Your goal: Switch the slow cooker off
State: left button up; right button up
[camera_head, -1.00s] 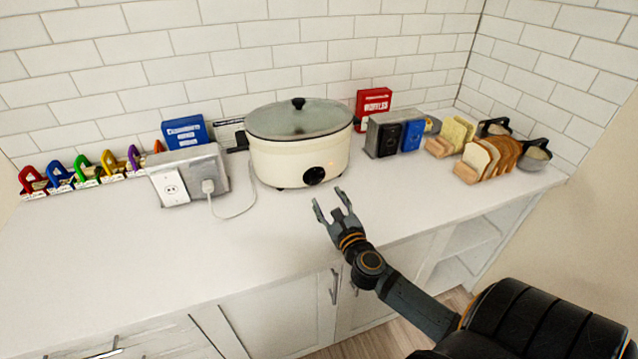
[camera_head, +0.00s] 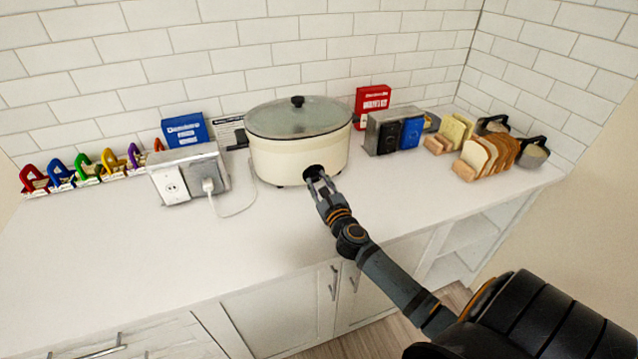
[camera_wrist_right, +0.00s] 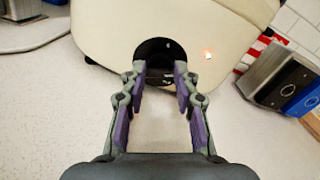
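The slow cooker (camera_head: 285,160) is cream-coloured with a glass lid (camera_head: 298,117) and stands upright on the counter. Its black round knob (camera_head: 314,171) is low on the front, and it also shows in the right wrist view (camera_wrist_right: 155,48). The fingers (camera_wrist_right: 155,82) hide part of the knob. My left gripper is not in view.
A white outlet box (camera_head: 172,188) with a plugged-in cord (camera_head: 240,211) stands left of the cooker. A metal box with dark and blue panels (camera_head: 380,136) stands to its right, near bread slices (camera_head: 480,157). The front counter (camera_head: 180,255) is clear.

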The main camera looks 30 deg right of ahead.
grip_shut()
jog(key=shift+r+n+p, duration=0.15)
jog(key=shift+n+p, duration=1)
jog(key=shift+n, duration=0.05)
jog(key=n+p, duration=0.2)
jog(key=shift+n, duration=0.3)
jog(key=n+p, duration=0.1)
jog(key=n, duration=0.1)
jog(key=n+p, duration=0.1)
jog(key=n, duration=0.1)
jog(key=shift+a+f+n, duration=0.1)
jog(key=shift+f+n, duration=0.1)
jog(key=shift+n, duration=0.1)
jog(key=n+p, duration=0.2)
jog(key=n, duration=0.2)
jog(key=shift+f, duration=0.15)
jog(key=shift+n, duration=0.3)
jog(key=o, duration=0.9)
grip_release()
jog(key=shift+c, duration=0.2)
